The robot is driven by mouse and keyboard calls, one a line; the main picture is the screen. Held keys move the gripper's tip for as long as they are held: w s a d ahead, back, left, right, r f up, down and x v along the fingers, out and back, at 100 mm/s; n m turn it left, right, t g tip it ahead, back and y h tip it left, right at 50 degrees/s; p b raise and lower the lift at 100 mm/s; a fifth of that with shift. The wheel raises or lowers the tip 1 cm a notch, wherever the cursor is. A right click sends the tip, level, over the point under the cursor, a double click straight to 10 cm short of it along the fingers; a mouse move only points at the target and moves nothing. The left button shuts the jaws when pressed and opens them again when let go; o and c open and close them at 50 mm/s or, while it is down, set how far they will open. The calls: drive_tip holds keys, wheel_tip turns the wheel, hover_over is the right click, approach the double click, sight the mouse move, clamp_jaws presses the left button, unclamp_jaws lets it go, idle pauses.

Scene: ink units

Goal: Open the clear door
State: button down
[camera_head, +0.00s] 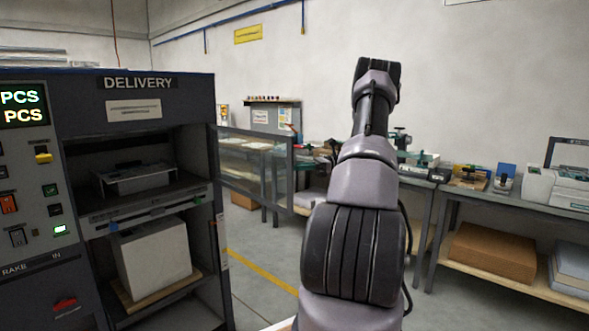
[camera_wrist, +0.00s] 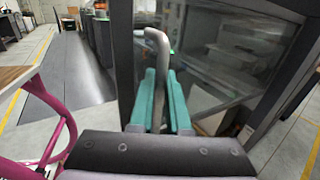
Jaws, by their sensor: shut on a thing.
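The clear door (camera_head: 254,163) has a dark frame and a see-through pane. In the head view it stands swung out to the right of the dark DELIVERY cabinet (camera_head: 137,82), whose compartment is uncovered. In the wrist view the pane (camera_wrist: 225,62) fills the middle and right. A grey bar handle (camera_wrist: 156,42) stands out from the door. My gripper (camera_wrist: 161,78) has teal fingers on both sides of this handle and is shut on it. In the head view my arm hides most of the gripper.
A white block (camera_head: 153,262) sits in the cabinet's lower bay. Workbenches (camera_head: 515,204) with equipment line the back wall, and a cardboard box (camera_head: 492,252) lies on a lower shelf. A pink metal frame (camera_wrist: 55,115) stands at left in the wrist view. Open floor (camera_head: 255,250) shows below the door.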

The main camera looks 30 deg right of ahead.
drive_tip(key=c, duration=0.9)
unclamp_jaws()
drive_tip(key=v, duration=1)
drive_tip(key=shift+d, duration=0.35)
